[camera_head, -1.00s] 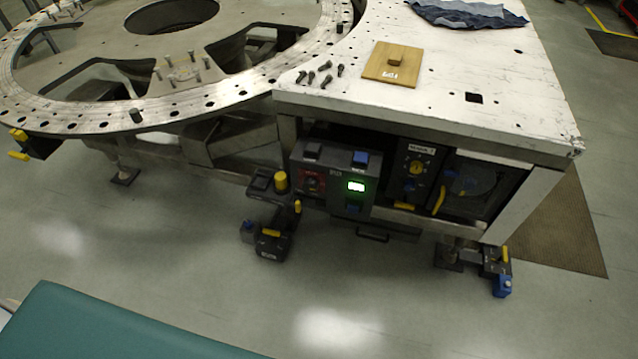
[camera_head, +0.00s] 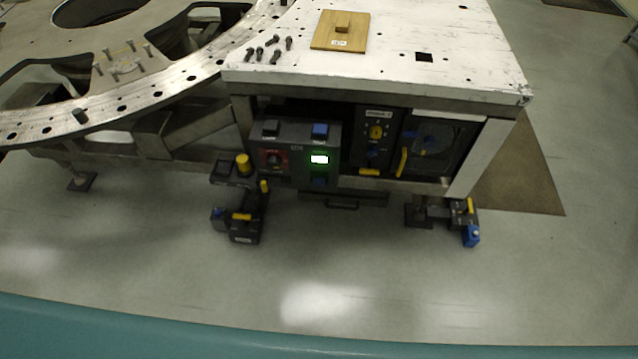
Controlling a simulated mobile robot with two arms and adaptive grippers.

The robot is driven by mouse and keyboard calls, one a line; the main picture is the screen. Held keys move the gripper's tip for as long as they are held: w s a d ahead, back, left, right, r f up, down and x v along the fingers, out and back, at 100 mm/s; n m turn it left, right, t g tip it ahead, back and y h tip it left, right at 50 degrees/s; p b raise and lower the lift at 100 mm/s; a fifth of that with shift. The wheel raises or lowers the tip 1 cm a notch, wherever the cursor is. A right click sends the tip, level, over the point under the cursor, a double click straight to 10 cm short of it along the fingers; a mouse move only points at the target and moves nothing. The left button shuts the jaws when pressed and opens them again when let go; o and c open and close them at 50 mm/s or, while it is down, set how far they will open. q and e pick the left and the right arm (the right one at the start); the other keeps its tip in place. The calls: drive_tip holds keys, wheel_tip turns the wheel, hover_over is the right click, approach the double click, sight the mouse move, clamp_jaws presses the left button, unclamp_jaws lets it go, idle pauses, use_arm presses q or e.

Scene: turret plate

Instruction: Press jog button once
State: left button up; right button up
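A control box (camera_head: 297,150) hangs under the front edge of the white table. It has a black button (camera_head: 271,129) at its top left and a blue button (camera_head: 320,130) at its top right. A red panel with a dark knob (camera_head: 274,160) sits on its left half. The labels are too small to read, so I cannot tell which is the jog button. Neither of my grippers is in view.
The white table (camera_head: 455,62) carries a wooden block (camera_head: 340,32) and several dark bolts (camera_head: 268,50). A large turret ring (camera_head: 150,88) is at left. Yellow-and-black floor devices (camera_head: 240,217) stand below. The floor (camera_head: 330,270) in front is clear. A teal surface (camera_head: 200,325) spans the bottom.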

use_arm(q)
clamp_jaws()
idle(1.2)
